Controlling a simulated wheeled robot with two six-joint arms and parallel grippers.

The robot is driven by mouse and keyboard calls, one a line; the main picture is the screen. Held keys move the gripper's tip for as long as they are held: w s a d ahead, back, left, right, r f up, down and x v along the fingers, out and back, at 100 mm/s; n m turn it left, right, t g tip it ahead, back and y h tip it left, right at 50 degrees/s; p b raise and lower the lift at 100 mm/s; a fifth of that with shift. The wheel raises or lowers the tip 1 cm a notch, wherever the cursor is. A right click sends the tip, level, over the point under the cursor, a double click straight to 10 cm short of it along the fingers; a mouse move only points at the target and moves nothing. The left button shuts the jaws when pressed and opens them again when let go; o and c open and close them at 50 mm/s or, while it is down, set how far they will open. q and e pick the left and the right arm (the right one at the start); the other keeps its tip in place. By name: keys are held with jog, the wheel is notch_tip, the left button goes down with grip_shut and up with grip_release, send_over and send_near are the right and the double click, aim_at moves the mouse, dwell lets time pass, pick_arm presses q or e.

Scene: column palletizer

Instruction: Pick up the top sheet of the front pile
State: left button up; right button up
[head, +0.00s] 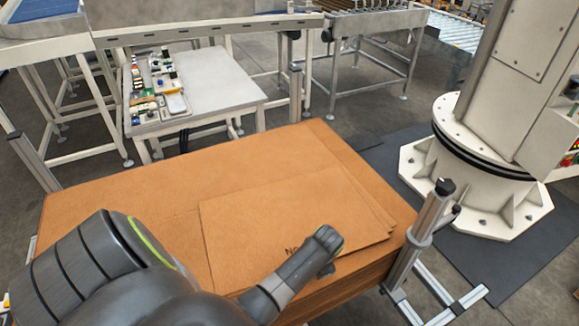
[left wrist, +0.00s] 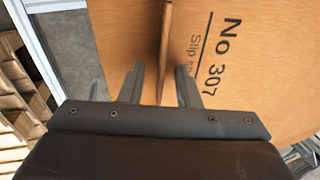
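The top sheet (head: 260,205) is a flat brown slip sheet lying slightly askew on the front part of the brown stack (head: 110,195). Dark print near its front edge is partly hidden by my left arm in the head view. In the left wrist view the sheet (left wrist: 270,60) reads "No 307", with a second line partly covered. My left gripper (left wrist: 159,68) is at the front edge of the stack. Its two fingers are apart, and a thin sheet edge shows between them with gaps on both sides. In the head view its fingertips are hard to make out. My right gripper is not in view.
A metal post (head: 428,220) stands at the stack's right corner, another post (head: 32,160) at the left. A white machine column (head: 480,170) stands to the right on a dark mat. A grey table (head: 215,85) with small items is behind the stack.

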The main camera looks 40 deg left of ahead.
pick_arm(q)
grip_shut()
jog(key=shift+r, duration=0.15)
